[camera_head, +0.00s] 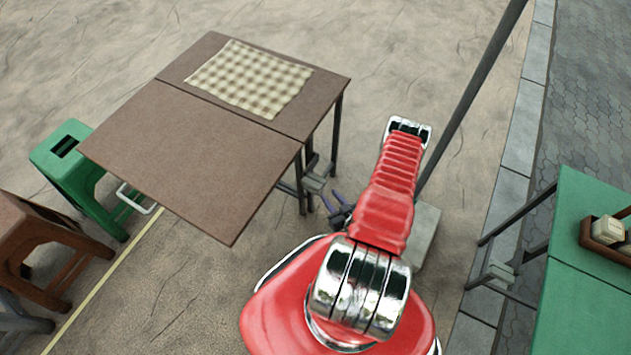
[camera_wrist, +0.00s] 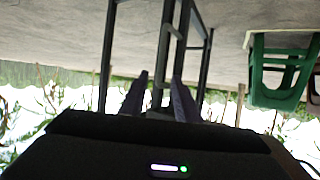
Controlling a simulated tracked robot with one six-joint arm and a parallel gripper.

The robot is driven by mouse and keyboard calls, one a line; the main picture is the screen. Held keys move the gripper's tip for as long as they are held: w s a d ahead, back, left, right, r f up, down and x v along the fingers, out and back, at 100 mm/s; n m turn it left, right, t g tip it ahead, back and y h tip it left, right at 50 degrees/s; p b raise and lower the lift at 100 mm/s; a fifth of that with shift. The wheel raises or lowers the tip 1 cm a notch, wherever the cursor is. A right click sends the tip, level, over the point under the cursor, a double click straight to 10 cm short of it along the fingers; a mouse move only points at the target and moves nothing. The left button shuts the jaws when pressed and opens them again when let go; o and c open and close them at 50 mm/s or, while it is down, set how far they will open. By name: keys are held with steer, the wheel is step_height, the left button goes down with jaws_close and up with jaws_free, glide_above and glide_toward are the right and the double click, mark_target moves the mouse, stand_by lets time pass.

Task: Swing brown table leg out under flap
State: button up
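The brown table (camera_head: 320,85) stands left of my arm, its brown flap (camera_head: 195,160) spread level toward the lower left. Dark legs show below its right side, with a dark leg frame (camera_head: 299,182) near the flap's joint; its lower part is partly hidden. My gripper (camera_head: 332,201) is low beside this frame, with two purplish fingers apart. In the wrist view, which is upside down, my gripper (camera_wrist: 160,78) is open and a dark upright bar (camera_wrist: 165,50) shows between the fingertips. I cannot tell whether it touches them.
A checked cloth (camera_head: 248,78) lies on the table. A green stool (camera_head: 75,165) and a brown stool (camera_head: 35,235) stand left of the flap. A grey pole (camera_head: 470,95) rises from a pale block behind my arm. A green table (camera_head: 575,270) stands right.

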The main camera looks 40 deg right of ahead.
steer(key=x, duration=1.3)
steer(key=shift+f, duration=0.15)
steer(key=shift+w+d, duration=0.1)
steer(key=shift+w, duration=0.05)
steer(key=c, duration=0.6)
steer(key=shift+d, duration=0.15)
jaws_close()
steer(key=shift+d, duration=0.1)
